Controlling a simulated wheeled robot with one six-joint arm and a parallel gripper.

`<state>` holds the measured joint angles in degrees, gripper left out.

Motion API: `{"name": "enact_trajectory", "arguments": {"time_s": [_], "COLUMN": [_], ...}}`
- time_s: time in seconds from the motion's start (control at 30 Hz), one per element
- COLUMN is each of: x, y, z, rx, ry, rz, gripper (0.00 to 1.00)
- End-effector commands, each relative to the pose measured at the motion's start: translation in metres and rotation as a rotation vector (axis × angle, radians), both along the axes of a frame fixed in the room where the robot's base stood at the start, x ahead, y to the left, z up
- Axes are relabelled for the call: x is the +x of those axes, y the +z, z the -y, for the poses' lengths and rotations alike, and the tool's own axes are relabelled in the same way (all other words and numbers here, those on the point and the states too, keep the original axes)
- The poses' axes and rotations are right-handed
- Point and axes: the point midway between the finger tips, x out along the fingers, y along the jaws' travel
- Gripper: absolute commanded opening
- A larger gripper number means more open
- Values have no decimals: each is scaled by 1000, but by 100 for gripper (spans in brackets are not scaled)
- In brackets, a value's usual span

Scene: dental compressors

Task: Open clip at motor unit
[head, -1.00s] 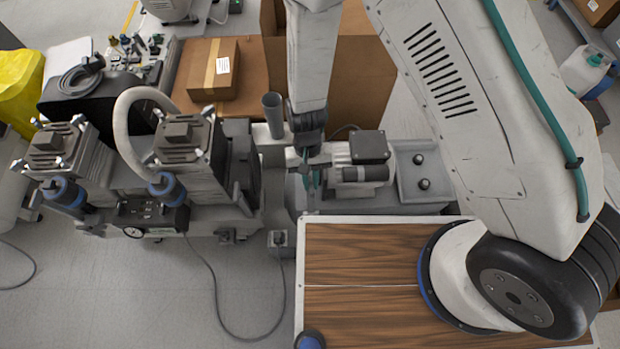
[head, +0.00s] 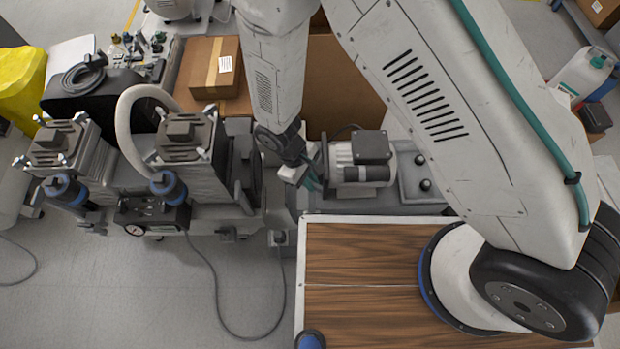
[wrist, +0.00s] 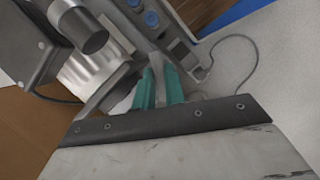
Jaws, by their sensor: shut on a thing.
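The motor unit (head: 355,160), a ribbed light-grey motor with a dark box on top, stands on a grey base at the centre of the head view. Its silver body (wrist: 92,72) shows at upper left in the wrist view. My gripper (head: 313,183) is at the motor's left end, tilted. In the wrist view its teal fingers (wrist: 159,78) are shut on a narrow grey piece, apparently the clip (wrist: 156,61). The fingers hide part of this piece, and I cannot tell how far open it stands.
Compressors with blue-capped filters (head: 168,187) stand left of my gripper. A wood-topped surface (head: 350,255) lies in front of the motor unit. Cardboard boxes (head: 214,68) are behind. A cable (head: 216,300) runs over the floor at front left.

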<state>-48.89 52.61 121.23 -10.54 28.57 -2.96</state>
Motion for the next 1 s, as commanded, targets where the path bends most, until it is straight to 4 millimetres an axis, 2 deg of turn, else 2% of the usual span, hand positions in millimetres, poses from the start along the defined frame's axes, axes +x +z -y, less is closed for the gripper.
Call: {"name": "enact_trajectory", "arguments": {"time_s": [0.5, 1.0], "x": [-2, -2], "y": [1, 1], "z": [-2, -2], "rx": [3, 2], "ry": [420, 558], "rz": [1, 2], "gripper": [0, 0]}}
